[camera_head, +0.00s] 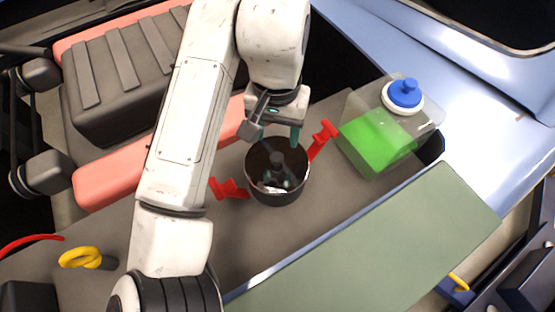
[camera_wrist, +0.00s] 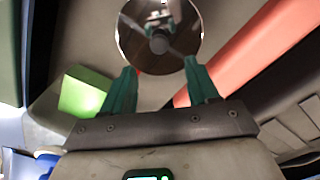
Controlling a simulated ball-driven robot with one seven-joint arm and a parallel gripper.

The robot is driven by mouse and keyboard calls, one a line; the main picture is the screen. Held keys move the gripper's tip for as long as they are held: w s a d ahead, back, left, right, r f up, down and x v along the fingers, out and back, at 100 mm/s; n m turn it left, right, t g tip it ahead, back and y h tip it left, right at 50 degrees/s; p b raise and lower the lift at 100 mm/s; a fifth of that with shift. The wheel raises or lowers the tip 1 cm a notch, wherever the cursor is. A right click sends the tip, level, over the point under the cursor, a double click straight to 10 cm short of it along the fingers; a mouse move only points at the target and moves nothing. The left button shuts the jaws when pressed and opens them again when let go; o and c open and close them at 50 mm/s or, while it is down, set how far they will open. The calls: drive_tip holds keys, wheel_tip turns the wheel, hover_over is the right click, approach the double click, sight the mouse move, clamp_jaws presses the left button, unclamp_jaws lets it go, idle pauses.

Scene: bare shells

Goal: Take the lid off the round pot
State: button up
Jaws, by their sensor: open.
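The round pot (camera_head: 280,202) stands upright on a grey-brown surface, with red handles at its left and right. Its shiny, mirror-like lid (camera_head: 258,160) sits on top, with a dark knob (camera_head: 277,160) in the middle. My gripper (camera_head: 279,136) is open and empty above the far side of the lid. In the wrist view, the lid (camera_wrist: 185,40) and its knob (camera_wrist: 158,44) lie just beyond my green fingertips (camera_wrist: 160,72), roughly between them in direction. The fingers appear apart from the knob. The pot's inside is hidden.
A clear container with green contents (camera_head: 373,145) and a blue cap (camera_head: 405,93) stands right of the pot. A pale green panel (camera_head: 375,250) lies in front. Red padded bars (camera_head: 115,175) and a ribbed dark box (camera_head: 115,70) are at left. A yellow ring (camera_head: 80,257) lies front left.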

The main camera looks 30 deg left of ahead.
sight(277, 156)
drive_tip(key=f, duration=0.7)
drive_tip(key=shift+s+f+p, duration=0.2)
drive_tip(key=shift+p, duration=0.2)
drive_tip(key=shift+c, duration=0.3)
clamp_jaws()
